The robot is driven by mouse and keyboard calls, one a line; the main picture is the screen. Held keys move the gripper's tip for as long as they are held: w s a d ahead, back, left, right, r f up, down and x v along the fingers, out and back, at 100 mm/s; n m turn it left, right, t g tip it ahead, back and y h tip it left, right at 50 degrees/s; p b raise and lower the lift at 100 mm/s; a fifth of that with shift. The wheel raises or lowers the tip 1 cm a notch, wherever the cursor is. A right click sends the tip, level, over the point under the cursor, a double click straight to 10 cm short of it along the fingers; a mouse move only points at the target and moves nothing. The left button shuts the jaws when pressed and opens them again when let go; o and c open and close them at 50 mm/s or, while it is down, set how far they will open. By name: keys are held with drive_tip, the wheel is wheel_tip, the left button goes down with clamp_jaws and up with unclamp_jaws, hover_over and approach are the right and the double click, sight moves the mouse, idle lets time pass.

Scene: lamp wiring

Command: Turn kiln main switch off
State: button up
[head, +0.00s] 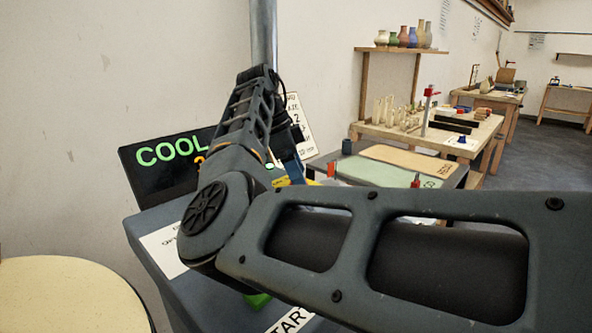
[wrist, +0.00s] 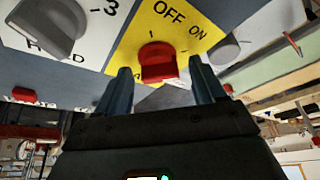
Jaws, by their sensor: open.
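The kiln main switch is a red knob (wrist: 158,63) on a yellow plate (wrist: 142,36) marked OFF and ON, seen in the wrist view. My gripper (wrist: 161,84) is open. One dark finger is on the left of the knob and the other on the right, with visible gaps beside it; I cannot tell how deep the fingertips reach. The knob's pointer setting is not clear. In the head view my arm hides the knob and gripper; only a sliver of yellow plate (head: 281,182) shows beside the arm.
A grey knob (wrist: 50,25) lies left of the yellow plate and a grey round part (wrist: 224,50) lies right of it. A dark display (head: 160,160) reads COOL, partly hidden by my arm. A round cream top (head: 65,295) is at lower left. Workbenches stand behind.

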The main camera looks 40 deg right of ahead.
drive_tip(key=shift+c, duration=0.4)
drive_tip(key=c, duration=1)
drive_tip(key=shift+r+n+p, duration=0.15)
drive_tip(key=shift+n+p, duration=0.25)
drive_tip(key=shift+p, duration=0.15)
drive_tip(key=n+t+h+p, duration=0.1)
drive_tip(key=n+p, duration=0.1)
drive_tip(key=p, duration=0.1)
drive_tip(key=shift+s+a+r+n, duration=0.1)
drive_tip(key=shift+n, duration=0.3)
drive_tip(key=n+t+p, duration=0.2)
drive_tip(key=n+p, duration=0.3)
drive_tip(key=p, duration=0.1)
drive_tip(key=shift+s, duration=0.15)
drive_tip(key=n+t+p, duration=0.1)
drive_tip(key=n+p, duration=0.3)
drive_tip(key=n, duration=0.1)
drive_tip(key=shift+s+t, duration=0.1)
drive_tip(key=shift+t, duration=0.3)
drive_tip(key=n+t+y+p, duration=0.1)
drive_tip(key=n+p, duration=0.1)
drive_tip(key=n, duration=0.2)
drive_tip(key=shift+f, duration=0.2)
drive_tip(key=shift+n, duration=0.3)
